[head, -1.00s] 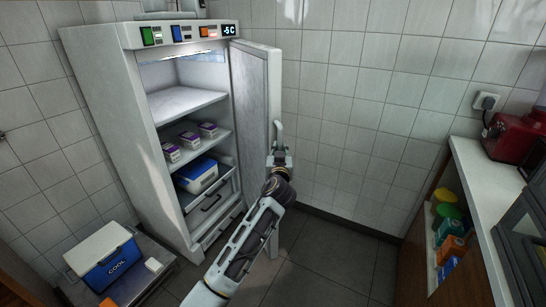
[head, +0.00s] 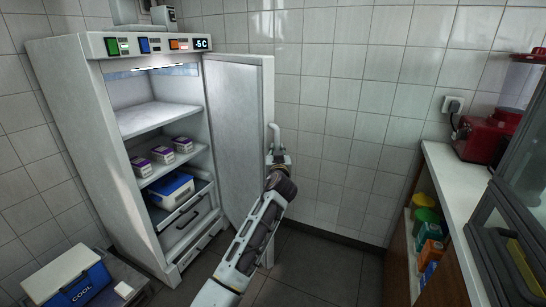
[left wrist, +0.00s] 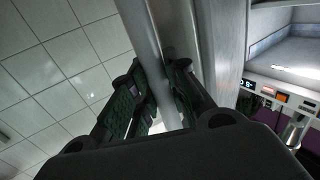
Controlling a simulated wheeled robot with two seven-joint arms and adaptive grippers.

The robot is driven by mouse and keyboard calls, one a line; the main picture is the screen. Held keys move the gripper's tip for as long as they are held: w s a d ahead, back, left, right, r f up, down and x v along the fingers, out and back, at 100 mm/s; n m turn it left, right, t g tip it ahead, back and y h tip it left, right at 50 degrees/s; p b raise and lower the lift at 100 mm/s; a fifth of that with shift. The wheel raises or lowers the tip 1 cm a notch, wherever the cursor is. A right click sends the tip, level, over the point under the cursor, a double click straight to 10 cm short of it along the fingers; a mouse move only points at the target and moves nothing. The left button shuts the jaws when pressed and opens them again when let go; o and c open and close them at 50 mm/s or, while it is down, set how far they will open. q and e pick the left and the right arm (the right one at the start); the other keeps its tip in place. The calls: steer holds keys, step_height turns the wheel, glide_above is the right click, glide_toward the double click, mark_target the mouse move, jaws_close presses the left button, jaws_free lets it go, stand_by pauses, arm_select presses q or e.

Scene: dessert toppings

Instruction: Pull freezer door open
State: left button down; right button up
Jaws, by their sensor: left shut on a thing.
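The white freezer (head: 105,150) stands at the left in the head view. Its door (head: 238,135) is swung wide open to the right, and the shelves inside show. My left gripper (head: 278,158) is at the door's outer edge, shut on the grey door handle (head: 275,135). In the left wrist view the handle bar (left wrist: 150,50) runs between the two fingers (left wrist: 158,95), beside the door. My right gripper is in neither view.
Inside the freezer are purple-white boxes (head: 162,154) and a blue-white container (head: 172,188). A cooler box (head: 75,280) sits at lower left. A counter (head: 455,190) with a red appliance (head: 487,135) lines the right side. Floor between is clear.

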arm_select(q)
steer(key=shift+d, duration=0.2)
steer(key=c, duration=1.4)
jaws_free()
steer(key=shift+o, duration=0.2)
